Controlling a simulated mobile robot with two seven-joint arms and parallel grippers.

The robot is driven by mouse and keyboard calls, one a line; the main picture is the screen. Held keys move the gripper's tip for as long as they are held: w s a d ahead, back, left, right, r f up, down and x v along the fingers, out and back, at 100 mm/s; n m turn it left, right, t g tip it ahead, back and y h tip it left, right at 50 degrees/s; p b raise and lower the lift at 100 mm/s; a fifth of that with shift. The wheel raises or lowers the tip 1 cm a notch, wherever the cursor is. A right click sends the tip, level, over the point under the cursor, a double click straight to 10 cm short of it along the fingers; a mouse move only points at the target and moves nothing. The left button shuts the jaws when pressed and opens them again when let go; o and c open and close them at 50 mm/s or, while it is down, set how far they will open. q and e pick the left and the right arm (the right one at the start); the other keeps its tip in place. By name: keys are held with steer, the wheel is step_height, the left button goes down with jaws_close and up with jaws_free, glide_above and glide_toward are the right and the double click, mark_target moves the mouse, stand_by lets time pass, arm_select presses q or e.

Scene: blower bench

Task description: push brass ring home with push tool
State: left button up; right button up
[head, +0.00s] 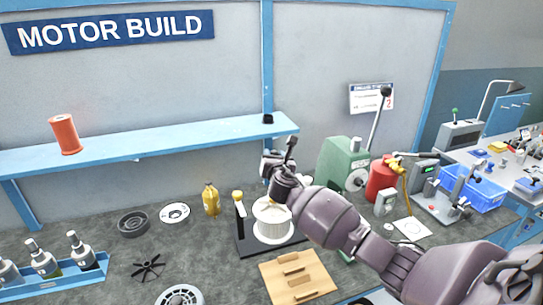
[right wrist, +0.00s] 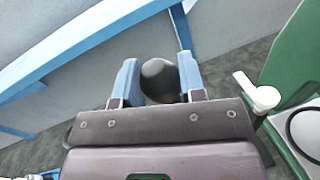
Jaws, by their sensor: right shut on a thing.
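My right gripper (head: 276,166) is above the white round housing (head: 272,225), which stands on a black base (head: 248,246). In the right wrist view the blue fingers (right wrist: 160,72) are closed on a dark rounded knob, which looks like the push tool's handle (right wrist: 160,84). The rest of the tool is hidden behind the gripper. I cannot make out the brass ring; my gripper and wrist cover part of the housing's top. I cannot tell whether the tool touches anything. My left gripper is not in view.
A post with a yellowish knob (head: 238,196) stands at the base's left edge. A wooden block (head: 300,279) lies in front, a yellow bottle (head: 211,200) to the left. A green press (head: 343,163) and red canister (head: 380,178) stand right. A blue shelf (head: 150,145) runs behind.

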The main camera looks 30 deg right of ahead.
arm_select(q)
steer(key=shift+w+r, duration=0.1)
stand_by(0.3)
arm_select(e)
steer(key=shift+f+b, duration=0.75)
steer(key=shift+f, duration=0.15)
steer(key=shift+f+b, duration=0.6)
steer(key=shift+f, duration=0.25)
steer(key=shift+f+b, duration=0.55)
steer(key=shift+f, duration=0.3)
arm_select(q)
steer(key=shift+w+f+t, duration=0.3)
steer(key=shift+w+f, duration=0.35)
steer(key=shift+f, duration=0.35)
arm_select(e)
steer(key=shift+f, duration=0.1)
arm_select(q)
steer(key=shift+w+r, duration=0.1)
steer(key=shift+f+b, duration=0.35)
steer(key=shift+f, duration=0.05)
arm_select(e)
steer(key=shift+f, duration=0.35)
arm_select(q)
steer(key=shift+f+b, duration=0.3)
arm_select(e)
steer(key=shift+f, duration=0.55)
